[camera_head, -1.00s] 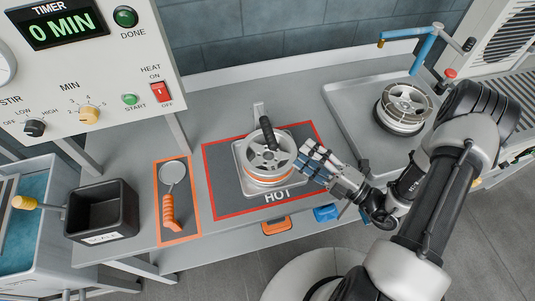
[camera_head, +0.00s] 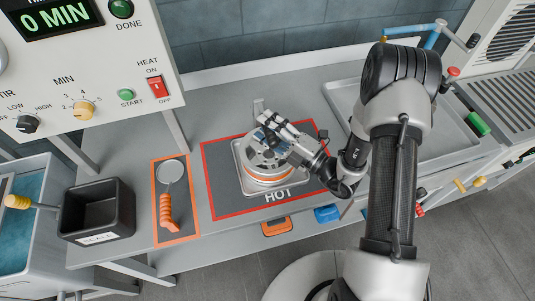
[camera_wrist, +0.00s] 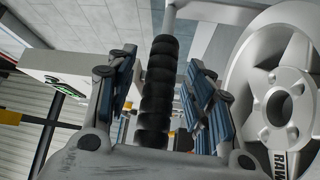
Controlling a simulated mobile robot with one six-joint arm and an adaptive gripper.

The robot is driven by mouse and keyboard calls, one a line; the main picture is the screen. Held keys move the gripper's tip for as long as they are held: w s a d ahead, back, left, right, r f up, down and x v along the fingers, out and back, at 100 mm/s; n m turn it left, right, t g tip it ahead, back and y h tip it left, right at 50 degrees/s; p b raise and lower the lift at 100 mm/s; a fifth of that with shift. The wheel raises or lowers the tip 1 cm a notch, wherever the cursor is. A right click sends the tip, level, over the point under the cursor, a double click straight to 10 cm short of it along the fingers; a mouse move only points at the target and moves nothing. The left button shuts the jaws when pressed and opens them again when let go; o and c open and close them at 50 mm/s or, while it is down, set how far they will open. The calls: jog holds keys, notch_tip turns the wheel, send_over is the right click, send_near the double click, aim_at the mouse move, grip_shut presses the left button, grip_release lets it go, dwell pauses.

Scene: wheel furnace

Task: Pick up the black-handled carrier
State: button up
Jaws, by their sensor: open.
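The carrier's ribbed black handle (camera_wrist: 160,90) stands between my gripper's two blue-padded fingers in the wrist view. My gripper (camera_wrist: 165,85) is open, with pads on either side of the handle; whether they touch it is unclear. In the head view my gripper (camera_head: 276,130) reaches over the carrier from the right and hides most of the handle. A silver wheel (camera_head: 264,160) with an orange band below it sits in a square metal tray (camera_head: 243,180) on the red-edged HOT mat (camera_head: 222,190). The wheel (camera_wrist: 285,105) also shows close on the right in the wrist view.
An orange-handled ladle (camera_head: 167,200) lies on an orange-edged mat to the left. A black SCALE box (camera_head: 98,222) stands farther left. The control panel (camera_head: 60,85) reads 0 MIN. A grey sink tray (camera_head: 345,95) is at right, partly behind my arm.

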jog(key=shift+c, duration=0.5)
grip_shut()
jog(key=shift+r, duration=0.1)
